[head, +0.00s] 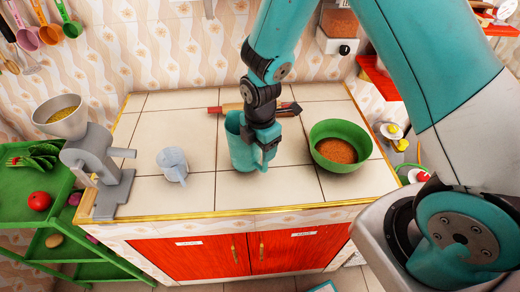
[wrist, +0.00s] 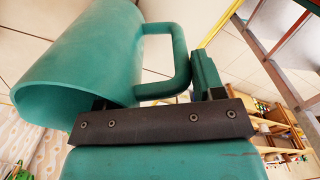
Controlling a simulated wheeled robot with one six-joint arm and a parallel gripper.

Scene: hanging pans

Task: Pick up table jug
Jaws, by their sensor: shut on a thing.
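The table jug is a teal jug (head: 238,150) on the tiled counter in the head view, partly hidden behind my gripper. It fills the upper left of the wrist view (wrist: 85,65), with its open rim at the left and its handle toward the right. My gripper (head: 267,146) is at the right side of the jug and shut on its handle. In the wrist view my gripper (wrist: 170,105) shows at the handle's lower side, one finger beside the handle. The jug looks upright; I cannot tell whether its base touches the counter.
A green bowl (head: 354,136) of brown grains stands close on the right. A pale clear measuring cup (head: 173,163) stands to the left, beside a grey grinder (head: 97,165). The counter's front strip (head: 250,193) is clear.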

